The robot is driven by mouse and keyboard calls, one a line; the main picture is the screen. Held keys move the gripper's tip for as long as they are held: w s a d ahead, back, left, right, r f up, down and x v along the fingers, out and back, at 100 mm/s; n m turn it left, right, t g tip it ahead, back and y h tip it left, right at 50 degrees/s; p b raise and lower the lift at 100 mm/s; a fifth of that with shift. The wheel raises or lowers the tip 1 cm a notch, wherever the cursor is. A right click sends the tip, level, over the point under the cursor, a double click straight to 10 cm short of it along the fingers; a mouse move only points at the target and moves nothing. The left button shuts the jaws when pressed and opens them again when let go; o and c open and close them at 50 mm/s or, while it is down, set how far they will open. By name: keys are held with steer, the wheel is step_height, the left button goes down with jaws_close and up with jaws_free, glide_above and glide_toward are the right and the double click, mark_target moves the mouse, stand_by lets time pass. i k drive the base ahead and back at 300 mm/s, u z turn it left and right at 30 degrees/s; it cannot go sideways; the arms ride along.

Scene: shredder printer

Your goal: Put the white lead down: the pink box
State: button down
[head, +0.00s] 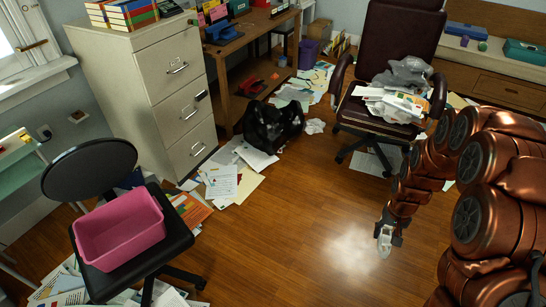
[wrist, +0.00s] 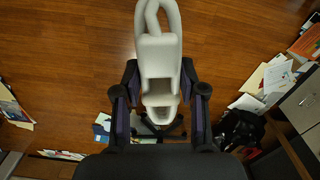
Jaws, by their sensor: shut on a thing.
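The white lead (wrist: 157,50) is between the fingers of my gripper (wrist: 160,100) in the wrist view, with a loop of it sticking out beyond the fingertips. In the head view my gripper (head: 388,232) is low at the right centre over bare floor, with the white lead (head: 385,243) at its tip. The pink box (head: 120,228) is an open bin on the seat of a black chair at the lower left. My gripper is well to the right of the box and apart from it. The inside of the box looks empty from here.
The black chair (head: 180,240) carries the box. Papers (head: 222,182) and a black bag (head: 272,124) lie by the filing cabinet (head: 150,90). A brown office chair (head: 395,40) holds papers. The wooden floor (head: 290,240) between gripper and box is mostly clear.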

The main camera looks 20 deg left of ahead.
mark_target(143, 229)
steer(key=i, duration=0.6)
steer(key=u, duration=3.1)
steer(key=i, duration=1.45)
steer(key=z, duration=0.35)
